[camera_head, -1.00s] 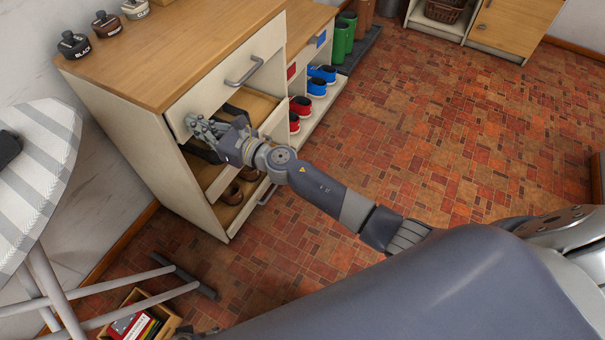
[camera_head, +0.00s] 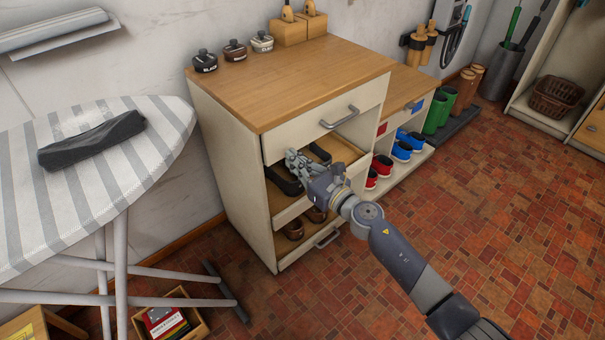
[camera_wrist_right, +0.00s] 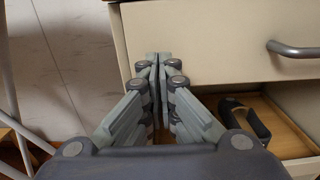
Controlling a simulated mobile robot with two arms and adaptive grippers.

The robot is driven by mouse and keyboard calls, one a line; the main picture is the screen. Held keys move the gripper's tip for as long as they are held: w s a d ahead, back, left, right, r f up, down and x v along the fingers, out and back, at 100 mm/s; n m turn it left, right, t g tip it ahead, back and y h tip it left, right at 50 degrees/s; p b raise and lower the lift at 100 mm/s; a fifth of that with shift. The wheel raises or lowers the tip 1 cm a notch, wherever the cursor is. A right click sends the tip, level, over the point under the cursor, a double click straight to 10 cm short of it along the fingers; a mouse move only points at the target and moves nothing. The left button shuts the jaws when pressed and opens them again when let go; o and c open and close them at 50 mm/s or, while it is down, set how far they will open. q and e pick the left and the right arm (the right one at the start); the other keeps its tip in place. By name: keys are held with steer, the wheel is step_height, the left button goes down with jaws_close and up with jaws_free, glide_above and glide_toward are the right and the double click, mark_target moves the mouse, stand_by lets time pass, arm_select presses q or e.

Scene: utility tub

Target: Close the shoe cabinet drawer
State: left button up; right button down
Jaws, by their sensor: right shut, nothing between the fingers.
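The shoe cabinet (camera_head: 235,165) is white with a wooden top. Its top drawer (camera_head: 325,122) has a white front and a grey bar handle (camera_head: 340,117); I cannot tell whether it stands slightly out. The drawer front also fills the upper part of the right wrist view (camera_wrist_right: 210,40). Below it are open spaces with dark shoes (camera_head: 288,180) and brown shoes (camera_head: 294,230). My right gripper (camera_head: 292,158) is shut and empty at the lower left of the drawer front, left of the handle. Its fingertips overlap the front's lower edge; contact is unclear. My left gripper is out of view.
An ironing board (camera_head: 90,190) stands left of the cabinet, its legs over a box of books (camera_head: 170,320). Polish tins (camera_head: 234,50) sit on the cabinet top. A lower shoe rack (camera_head: 405,95) adjoins on the right. The brick floor at right is clear.

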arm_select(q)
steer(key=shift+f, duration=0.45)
arm_select(e)
steer(key=v, duration=1)
steer(key=shift+d+f, duration=0.15)
